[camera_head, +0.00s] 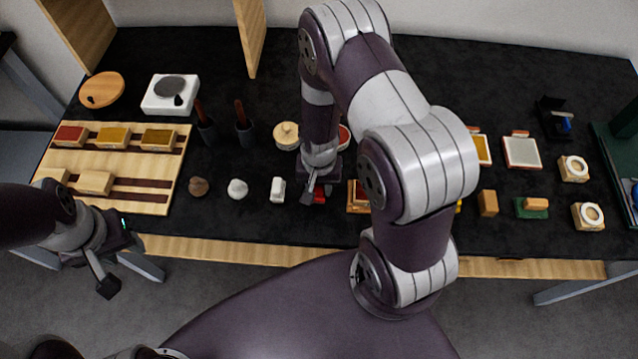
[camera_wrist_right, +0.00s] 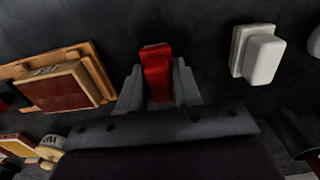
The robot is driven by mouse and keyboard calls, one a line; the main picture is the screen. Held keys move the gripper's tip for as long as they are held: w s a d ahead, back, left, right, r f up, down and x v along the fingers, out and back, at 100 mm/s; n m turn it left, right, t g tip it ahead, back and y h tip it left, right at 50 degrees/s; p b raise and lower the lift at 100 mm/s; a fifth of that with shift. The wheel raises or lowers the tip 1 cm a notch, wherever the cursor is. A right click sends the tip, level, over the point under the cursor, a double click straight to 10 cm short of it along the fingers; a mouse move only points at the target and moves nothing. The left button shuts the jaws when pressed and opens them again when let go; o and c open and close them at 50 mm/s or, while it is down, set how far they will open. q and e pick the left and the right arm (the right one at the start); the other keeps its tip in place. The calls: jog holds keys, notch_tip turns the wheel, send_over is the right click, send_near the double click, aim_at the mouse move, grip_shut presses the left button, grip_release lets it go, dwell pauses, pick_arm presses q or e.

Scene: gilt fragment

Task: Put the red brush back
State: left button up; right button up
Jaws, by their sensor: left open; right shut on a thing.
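My right gripper (camera_head: 316,190) is over the middle of the black table, near its front edge, shut on the red brush (camera_head: 320,195). In the right wrist view the red brush (camera_wrist_right: 157,70) sits between the two grey fingers of that gripper (camera_wrist_right: 158,92). Only its red upper part shows; the fingers hide its lower end. I cannot tell whether it touches the table. My left gripper (camera_head: 113,266) is open and empty, low at the left in front of the table edge.
A white block (camera_head: 278,189) stands left of the right gripper. A wooden tray with a dark red block (camera_wrist_right: 65,88) is on its other side. A slatted wooden rack (camera_head: 150,197) with coloured blocks lies at the left. Two dark cups (camera_head: 245,133) hold brown handles. Several framed pads (camera_head: 522,152) stand right.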

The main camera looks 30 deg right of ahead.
jog(key=shift+f, duration=0.1)
jog(key=o, duration=1)
jog(key=shift+r, duration=0.7)
jog(key=s+a+r+n, duration=0.1)
jog(key=s+r+n, duration=0.1)
jog(key=r, duration=0.6)
jog(key=s+a+r+n+t, duration=0.1)
jog(key=r+n, duration=0.3)
jog(key=r, duration=0.5)
jog(key=shift+s+a+r+n+b, duration=0.3)
jog(key=shift+s+b, duration=0.1)
jog(key=shift+s, duration=0.5)
